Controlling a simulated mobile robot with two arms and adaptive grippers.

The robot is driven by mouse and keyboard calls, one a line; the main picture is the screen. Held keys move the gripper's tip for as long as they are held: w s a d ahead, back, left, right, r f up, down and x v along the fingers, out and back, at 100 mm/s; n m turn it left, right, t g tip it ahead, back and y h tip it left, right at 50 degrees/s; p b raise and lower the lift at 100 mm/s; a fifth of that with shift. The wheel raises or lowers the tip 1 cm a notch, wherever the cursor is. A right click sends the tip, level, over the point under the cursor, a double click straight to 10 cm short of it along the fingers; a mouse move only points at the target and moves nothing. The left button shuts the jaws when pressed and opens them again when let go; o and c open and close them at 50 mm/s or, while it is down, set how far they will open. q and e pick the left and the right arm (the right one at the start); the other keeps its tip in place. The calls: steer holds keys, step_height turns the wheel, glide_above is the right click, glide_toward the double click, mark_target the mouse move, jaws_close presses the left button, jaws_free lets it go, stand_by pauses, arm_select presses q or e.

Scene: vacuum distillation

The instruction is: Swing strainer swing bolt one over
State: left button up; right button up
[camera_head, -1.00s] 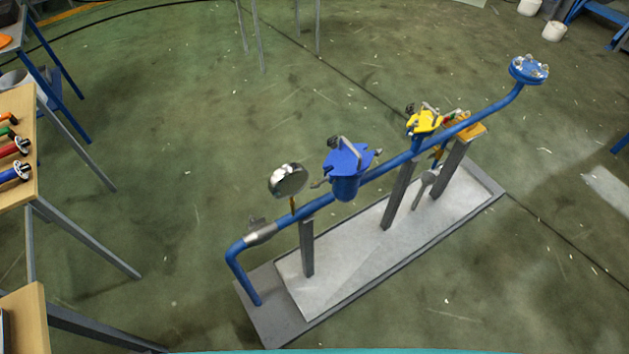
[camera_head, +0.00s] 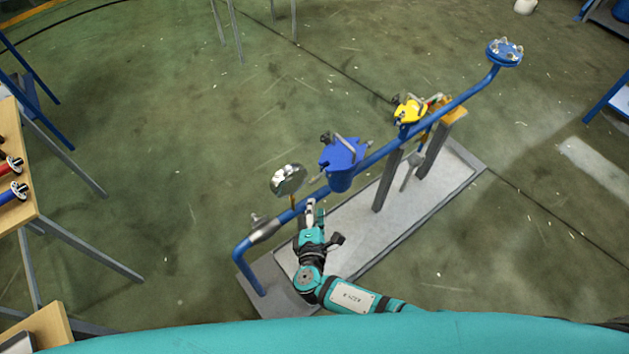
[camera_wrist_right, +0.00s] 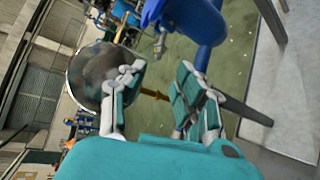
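The blue strainer (camera_head: 340,182) sits on the blue pipe, with a flat blue lid (camera_head: 341,153) and metal swing-bolt hardware (camera_head: 327,138) around its top. Which bolt is number one cannot be told. My right gripper (camera_head: 311,204) is below and left of the strainer, close to the pipe and apart from the lid. In the right wrist view the right gripper (camera_wrist_right: 158,80) is open, its two fingers apart with nothing held between them. A metal bolt end (camera_wrist_right: 160,43) shows beyond the fingertips, beside blue parts. My left gripper is not in view.
A round gauge (camera_head: 288,180) on a brass stem stands just left of the strainer; in the wrist view the gauge (camera_wrist_right: 100,73) is behind one finger. The blue pipe (camera_head: 375,156) carries a yellow fitting (camera_head: 410,111) farther right. A workbench (camera_head: 18,215) stands left. Open floor lies around.

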mark_target(315, 182)
steer(key=b+x, duration=0.2)
steer(key=x, duration=0.9)
steer(key=shift+w+f, duration=0.15)
steer(key=shift+w, duration=0.15)
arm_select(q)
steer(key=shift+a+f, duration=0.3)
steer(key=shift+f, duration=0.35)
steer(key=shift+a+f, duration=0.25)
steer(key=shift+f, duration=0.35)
arm_select(e)
jaws_close()
